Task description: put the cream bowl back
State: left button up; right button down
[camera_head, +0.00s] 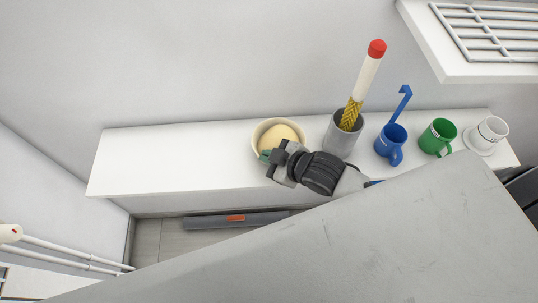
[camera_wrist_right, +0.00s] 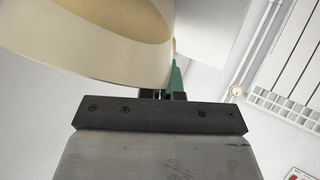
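The cream bowl (camera_head: 263,133) is at the front of the white shelf, left of the grey cup. It is pale outside and yellower inside, and fills the upper left of the right wrist view (camera_wrist_right: 100,55). My right gripper (camera_head: 266,156) is at the bowl's near left rim. Its green-tipped fingers are close together in the right wrist view (camera_wrist_right: 170,85), with the bowl's wall at them; the bowl hides part of the fingers. I cannot tell whether the bowl touches the shelf. My left gripper is not in view.
On the white shelf (camera_head: 160,160) right of the bowl stand a grey cup (camera_head: 341,141) with a red-topped item, a blue mug (camera_head: 390,141), a green mug (camera_head: 437,137) and a white cup (camera_head: 489,132). The shelf's left part is clear. A rack (camera_head: 490,30) hangs upper right.

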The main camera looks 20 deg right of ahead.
jog(key=c, duration=1.3)
grip_release()
jog(key=shift+c, duration=0.2)
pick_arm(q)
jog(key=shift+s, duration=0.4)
pick_arm(e)
jog(key=shift+r, duration=0.1)
jog(key=shift+s+d, duration=0.15)
jog(key=shift+s, duration=0.1)
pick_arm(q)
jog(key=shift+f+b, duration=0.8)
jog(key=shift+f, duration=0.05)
pick_arm(e)
jog(key=v, duration=1.1)
jog(key=shift+r, duration=0.3)
